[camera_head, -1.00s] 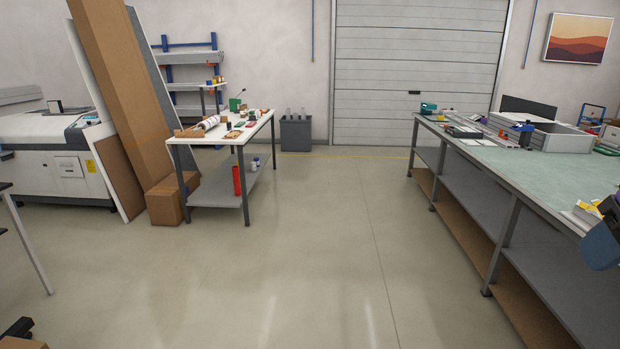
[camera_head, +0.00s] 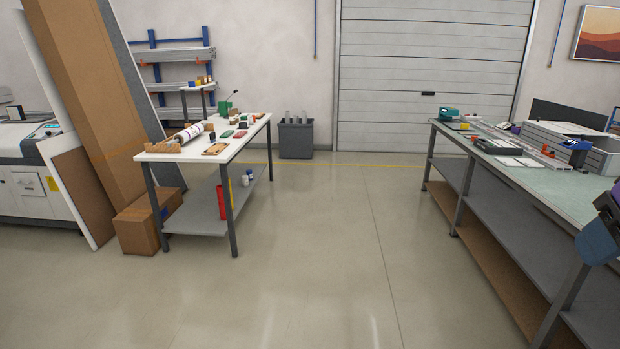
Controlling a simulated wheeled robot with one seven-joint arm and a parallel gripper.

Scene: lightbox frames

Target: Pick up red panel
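I cannot make out a thing that is clearly a red panel. Several small items lie on the white-topped table (camera_head: 165,156) left of centre, a few of them reddish, too small to tell apart. A red upright object (camera_head: 222,203) stands on that table's lower shelf. A dark and blue part of my arm shows at the right edge, in front of the long workbench. No gripper fingers are visible.
The long green-topped workbench (camera_head: 550,182) runs along the right. A cardboard box (camera_head: 138,232) and leaning boards stand left of the white table. A grey bin (camera_head: 296,141) stands behind it. The floor (camera_head: 320,265) between table and bench is clear.

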